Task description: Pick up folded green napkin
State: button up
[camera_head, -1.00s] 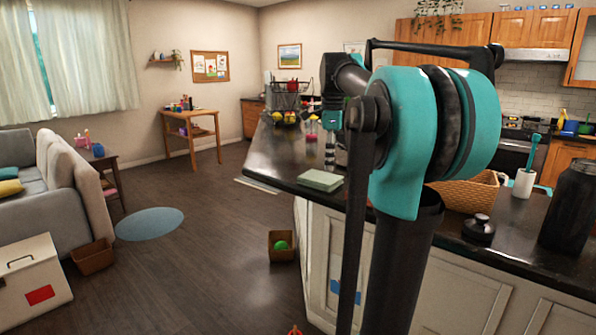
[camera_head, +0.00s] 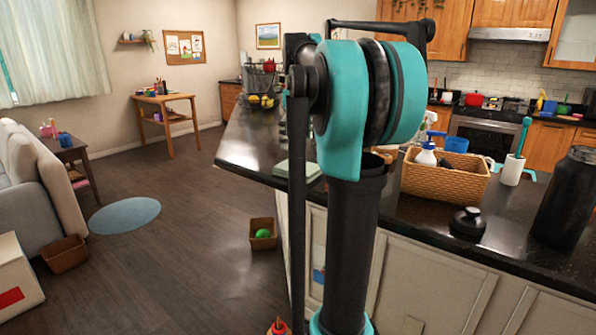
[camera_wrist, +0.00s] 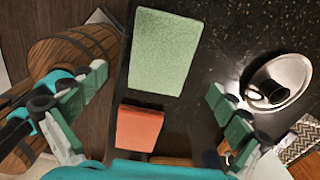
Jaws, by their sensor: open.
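The folded green napkin (camera_wrist: 160,52) lies flat on the dark counter near its edge, at the top middle of the wrist view. In the head view the napkin (camera_head: 284,169) is partly hidden behind my arm. My gripper (camera_wrist: 148,112) shows in the wrist view with its two fingers spread wide and nothing between them touching the pads. The napkin lies ahead of and between the fingers. In the head view my gripper is hidden behind my arm.
An orange-red block-like item (camera_wrist: 139,128) lies near the napkin. A metal bowl-like object (camera_wrist: 279,85) stands to the right. A wooden barrel (camera_wrist: 75,50) is at left, beyond the counter edge. A wicker basket (camera_head: 445,181) and black jar (camera_head: 567,200) stand on the counter.

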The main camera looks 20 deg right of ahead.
aim_at(298, 166)
jog(key=shift+d+f, duration=0.15)
jog(key=shift+f, duration=3.45)
jog(key=c, duration=1)
jog(key=shift+r, duration=0.15)
